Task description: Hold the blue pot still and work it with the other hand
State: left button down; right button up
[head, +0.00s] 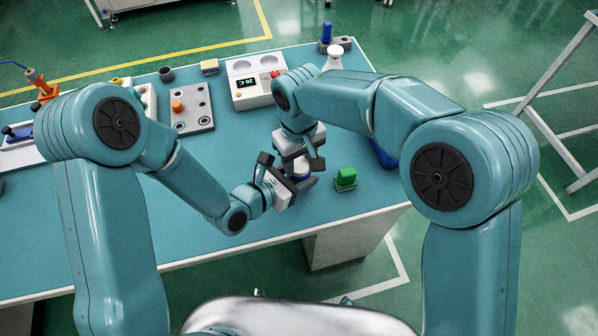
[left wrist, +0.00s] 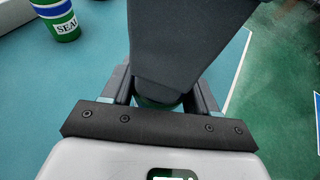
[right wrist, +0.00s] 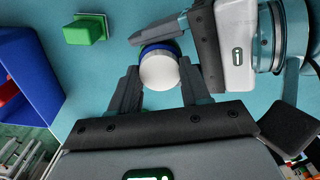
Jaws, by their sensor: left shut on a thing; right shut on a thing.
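The blue pot (right wrist: 159,70) has a round white lid, seen from above in the right wrist view. It stands between the fingers of my right gripper (right wrist: 160,88), which is shut on the lid. My left gripper (head: 300,185) comes in low from the side, and one of its fingers shows along the pot's blue rim in the right wrist view. It is shut on the pot's body. In the head view the pot (head: 301,171) is mostly covered by both grippers. In the left wrist view the dark right gripper covers most of it.
A green block (head: 345,178) sits just right of the grippers. A blue bin (right wrist: 30,70) lies beyond it. A striped can marked SEAL (left wrist: 57,20) stands near in the left wrist view. A device with a display (head: 255,88) and a grey button panel (head: 192,108) are farther back.

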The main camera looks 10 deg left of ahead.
jog(key=m, duration=0.5)
jog(key=o, duration=1.2)
jog(key=shift+r, duration=2.25)
jog(key=shift+c, duration=0.4)
jog(key=shift+c, duration=1.1)
notch_tip(320, 180, up, 3)
jog(key=n, duration=0.6)
jog(key=shift+r, duration=0.2)
